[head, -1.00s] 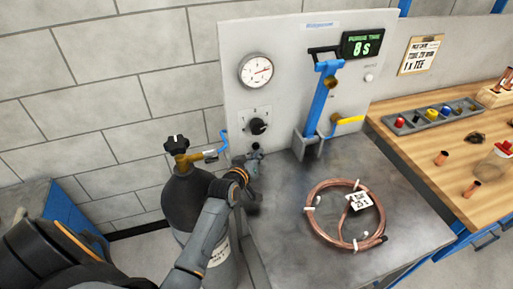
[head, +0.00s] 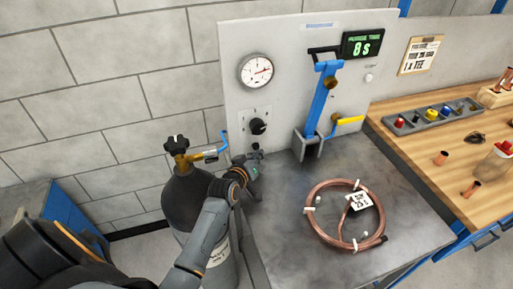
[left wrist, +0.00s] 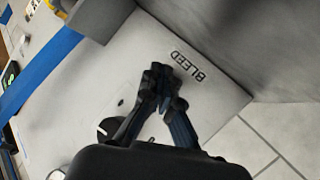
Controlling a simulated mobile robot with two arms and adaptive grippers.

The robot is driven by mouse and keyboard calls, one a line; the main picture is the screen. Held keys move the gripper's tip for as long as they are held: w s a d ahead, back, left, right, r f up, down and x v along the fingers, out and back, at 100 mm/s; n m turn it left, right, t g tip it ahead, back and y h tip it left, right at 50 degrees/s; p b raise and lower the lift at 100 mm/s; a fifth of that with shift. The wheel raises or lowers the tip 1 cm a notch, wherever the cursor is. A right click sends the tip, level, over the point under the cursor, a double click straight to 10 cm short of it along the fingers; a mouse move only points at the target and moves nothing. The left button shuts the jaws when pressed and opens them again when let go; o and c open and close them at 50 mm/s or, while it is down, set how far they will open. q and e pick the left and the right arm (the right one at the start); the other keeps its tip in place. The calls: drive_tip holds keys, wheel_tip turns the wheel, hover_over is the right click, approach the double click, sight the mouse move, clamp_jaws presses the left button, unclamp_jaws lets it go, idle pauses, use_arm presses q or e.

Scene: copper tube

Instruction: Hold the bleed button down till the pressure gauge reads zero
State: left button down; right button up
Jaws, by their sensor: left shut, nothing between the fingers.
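The pressure gauge (head: 256,70) is a round white dial on the upper left of the upright panel. Its red needle points to the right, up the scale; the figures are too small to read. A small dark round knob, seemingly the bleed button (head: 256,147), sits low on the panel below the selector. My left gripper (head: 256,158) is shut and empty, its fingertips just below the button; touching cannot be told. In the left wrist view the shut fingertips (left wrist: 160,75) are beside the BLEED label (left wrist: 187,66) and the button is hidden. My right gripper is not in view.
A gas cylinder (head: 186,205) with a black valve knob stands left of the metal bench. A copper coil (head: 313,228) lies on the bench. A black selector (head: 258,126), blue lever (head: 322,100), yellow handle (head: 348,120) and display (head: 362,45) reading 8 s are on the panel.

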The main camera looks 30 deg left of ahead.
use_arm(q)
drive_tip(key=shift+w+a, duration=0.2)
drive_tip(key=shift+a, duration=0.05)
drive_tip(key=shift+w+a+r, duration=0.1)
drive_tip(key=shift+w+a, duration=0.25)
drive_tip(key=shift+a, duration=0.05)
idle(1.6)
drive_tip(key=shift+s, duration=0.1)
idle(2.0)
drive_tip(key=shift+s+d+p, duration=0.4)
drive_tip(key=shift+d+p, duration=0.15)
drive_tip(key=shift+s+d, duration=0.15)
